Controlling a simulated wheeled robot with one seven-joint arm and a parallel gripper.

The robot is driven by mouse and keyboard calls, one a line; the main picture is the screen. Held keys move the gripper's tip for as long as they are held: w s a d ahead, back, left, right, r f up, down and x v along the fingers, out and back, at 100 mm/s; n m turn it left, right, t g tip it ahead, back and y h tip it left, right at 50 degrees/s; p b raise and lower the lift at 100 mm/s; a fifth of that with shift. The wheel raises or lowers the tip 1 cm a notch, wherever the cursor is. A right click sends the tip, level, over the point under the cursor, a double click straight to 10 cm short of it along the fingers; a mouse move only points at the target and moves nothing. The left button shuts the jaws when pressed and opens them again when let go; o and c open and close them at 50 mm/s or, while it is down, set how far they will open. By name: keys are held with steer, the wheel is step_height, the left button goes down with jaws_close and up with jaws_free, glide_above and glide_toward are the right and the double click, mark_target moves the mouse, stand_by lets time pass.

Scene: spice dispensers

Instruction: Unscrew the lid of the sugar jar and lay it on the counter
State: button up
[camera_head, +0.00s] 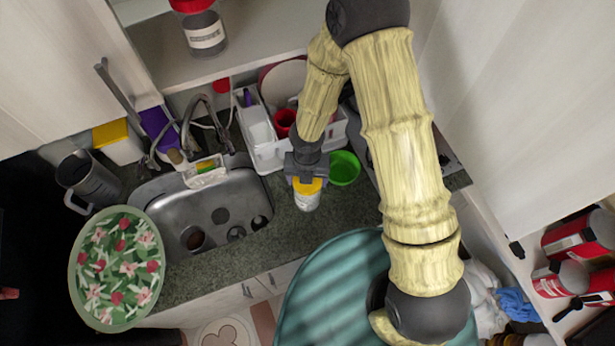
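A small white jar (306,202) with a yellow lid (308,187) stands upright on the granite counter, right of the sink. Its label is too small to read, so I cannot confirm that it is the sugar jar. The lid is on top of the jar. My gripper (305,178) points down from above, right at the lid. My gripper's body hides part of the lid. I cannot tell whether the fingers are closed on it or only around it.
A green bowl (344,168) stands close right of the jar. A white dish rack (263,150) is behind it, and the sink (190,212) is to the left. A red-lidded jar (204,30) is on the shelf above. Bare counter (262,246) lies in front.

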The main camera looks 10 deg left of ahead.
steer(key=shift+r, duration=0.1)
steer(key=shift+r+p, duration=1.95)
steer(key=shift+p, duration=0.05)
steer(key=shift+f, duration=0.1)
